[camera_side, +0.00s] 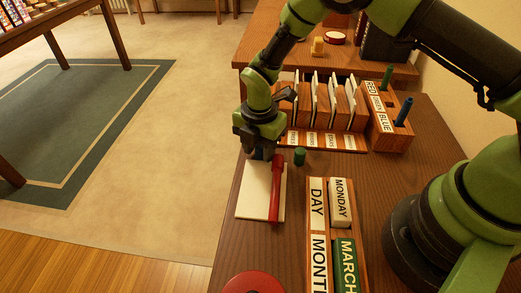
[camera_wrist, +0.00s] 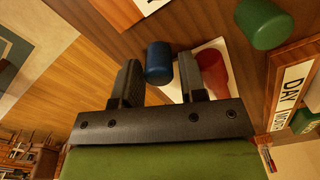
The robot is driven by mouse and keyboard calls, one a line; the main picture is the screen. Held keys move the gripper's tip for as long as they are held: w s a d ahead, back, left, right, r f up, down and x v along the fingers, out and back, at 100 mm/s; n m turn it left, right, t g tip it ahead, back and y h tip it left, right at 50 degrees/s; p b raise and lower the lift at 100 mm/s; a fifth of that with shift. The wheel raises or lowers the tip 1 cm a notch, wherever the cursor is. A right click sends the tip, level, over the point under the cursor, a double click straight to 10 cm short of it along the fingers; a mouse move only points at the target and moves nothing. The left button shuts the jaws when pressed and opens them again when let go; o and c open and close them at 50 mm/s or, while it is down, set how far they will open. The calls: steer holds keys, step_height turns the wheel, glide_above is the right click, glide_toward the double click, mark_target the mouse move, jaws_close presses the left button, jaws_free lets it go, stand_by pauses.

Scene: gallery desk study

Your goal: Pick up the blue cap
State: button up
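The blue cap (camera_wrist: 158,62) is a small cylinder in the wrist view, between the two spread fingers of my gripper (camera_wrist: 171,58). It lies nearer the left finger, and a gap shows on its right; I cannot tell whether it touches the left finger. In the side view my gripper (camera_side: 259,148) points down at the far end of a white pad (camera_side: 252,195), and mostly hides the cap. A red marker (camera_side: 275,192) lies on the pad, close by; in the wrist view its red end (camera_wrist: 213,70) is partly behind the right finger.
A green cap (camera_side: 299,156) stands right of my gripper. Behind are a card sorter (camera_side: 325,139) and a wooden holder (camera_side: 391,130) labelled RED, GREEN, BLUE, with a green marker (camera_side: 387,76) and a blue marker (camera_side: 404,110). A calendar block tray (camera_side: 331,184) is in front at right.

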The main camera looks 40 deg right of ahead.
steer(key=shift+f, duration=0.2)
steer(key=c, duration=0.7)
steer(key=shift+o, duration=0.2)
